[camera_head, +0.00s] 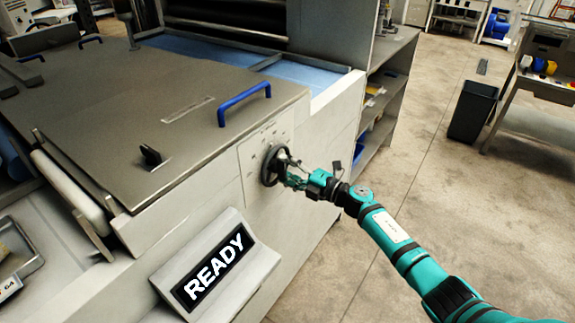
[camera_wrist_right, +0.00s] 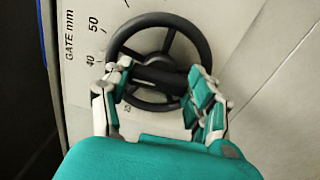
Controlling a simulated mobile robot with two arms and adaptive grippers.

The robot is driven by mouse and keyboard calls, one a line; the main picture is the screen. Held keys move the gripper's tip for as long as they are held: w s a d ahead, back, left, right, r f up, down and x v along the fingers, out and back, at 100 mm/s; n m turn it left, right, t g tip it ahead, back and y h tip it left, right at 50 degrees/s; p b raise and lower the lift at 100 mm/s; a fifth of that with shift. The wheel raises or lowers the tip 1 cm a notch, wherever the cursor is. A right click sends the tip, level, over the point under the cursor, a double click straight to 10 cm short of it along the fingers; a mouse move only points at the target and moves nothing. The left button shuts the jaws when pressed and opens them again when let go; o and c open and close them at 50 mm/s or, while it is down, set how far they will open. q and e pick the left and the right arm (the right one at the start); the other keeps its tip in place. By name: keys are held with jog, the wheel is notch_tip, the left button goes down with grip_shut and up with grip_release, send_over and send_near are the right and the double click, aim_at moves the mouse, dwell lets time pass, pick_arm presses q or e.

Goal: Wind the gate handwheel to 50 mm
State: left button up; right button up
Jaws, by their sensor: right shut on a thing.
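The gate handwheel (camera_head: 271,166) is a dark spoked wheel on the pale side panel of the machine. In the right wrist view the gripper (camera_wrist_right: 160,82) is shut on this handle (camera_wrist_right: 160,77). I cannot tell which mark the gate is set to. My left gripper is not in view.
A display reading "READY" (camera_head: 213,266) juts out below the wheel. A blue handle (camera_head: 245,103) sits on the machine's flat cover (camera_head: 120,95) above it. Open shelving (camera_head: 385,100) stands behind. A dark bin (camera_head: 472,110) stands on the right; the floor between is clear.

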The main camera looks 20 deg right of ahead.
jog(key=shift+f+m+p, duration=0.1)
jog(key=shift+m+p, duration=0.55)
jog(key=shift+m, duration=0.95)
jog(key=o, duration=1.2)
jog(key=v, duration=1.2)
jog(key=shift+d, duration=0.1)
